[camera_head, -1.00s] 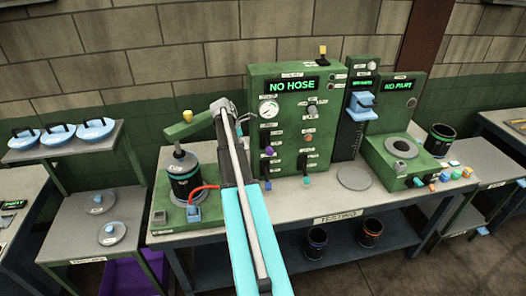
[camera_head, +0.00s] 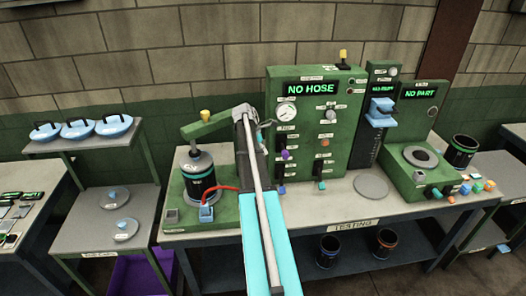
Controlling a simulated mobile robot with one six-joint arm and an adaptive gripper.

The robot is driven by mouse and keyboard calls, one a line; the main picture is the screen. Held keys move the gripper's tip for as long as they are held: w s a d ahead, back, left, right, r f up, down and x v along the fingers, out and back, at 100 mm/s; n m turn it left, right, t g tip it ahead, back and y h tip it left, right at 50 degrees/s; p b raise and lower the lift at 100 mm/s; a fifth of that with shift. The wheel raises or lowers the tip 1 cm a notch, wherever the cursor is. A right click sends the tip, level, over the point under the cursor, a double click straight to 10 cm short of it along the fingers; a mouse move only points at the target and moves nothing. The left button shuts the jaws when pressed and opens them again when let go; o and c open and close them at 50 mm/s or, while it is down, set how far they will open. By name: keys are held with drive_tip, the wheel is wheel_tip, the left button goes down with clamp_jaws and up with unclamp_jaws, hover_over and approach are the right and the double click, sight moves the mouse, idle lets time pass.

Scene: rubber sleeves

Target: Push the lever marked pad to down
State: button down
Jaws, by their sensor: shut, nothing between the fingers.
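The green test panel (camera_head: 345,125) stands upright on the bench and its display reads NO HOSE. My arm reaches up from the bottom centre. My gripper (camera_head: 243,111) is at its far end, shut and empty, just left of the panel. The fingers are hard to make out, and the arm hides part of the panel's left edge.
A green press with a black cylinder (camera_head: 199,178) and red hose stands left of my arm. A grey disc (camera_head: 371,185) lies on the bench (camera_head: 345,209). Right are a blue-clamped column (camera_head: 380,110), a NO PART fixture (camera_head: 420,160) and a black cup (camera_head: 462,152).

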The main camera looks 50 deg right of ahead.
sight(282, 152)
drive_tip(key=s+d+f+b, duration=0.3)
drive_tip(key=s+d+f, duration=0.1)
drive_tip(key=shift+s, duration=0.3)
idle(1.0)
drive_tip(key=shift+r, duration=0.15)
drive_tip(key=shift+w+d+r+p, duration=0.1)
drive_tip(key=shift+d+r+p, duration=0.05)
drive_tip(key=shift+r+p, duration=0.5)
drive_tip(key=shift+w+d+r+p, duration=0.1)
drive_tip(key=shift+w+r+p, duration=0.05)
drive_tip(key=shift+r+p, duration=0.45)
drive_tip(key=shift+w+d+r+p, duration=0.1)
drive_tip(key=shift+d+r+p, duration=0.05)
drive_tip(key=shift+r+p, duration=0.5)
drive_tip(key=shift+r, duration=0.1)
drive_tip(key=shift+r+p, duration=0.65)
drive_tip(key=shift+p, duration=0.1)
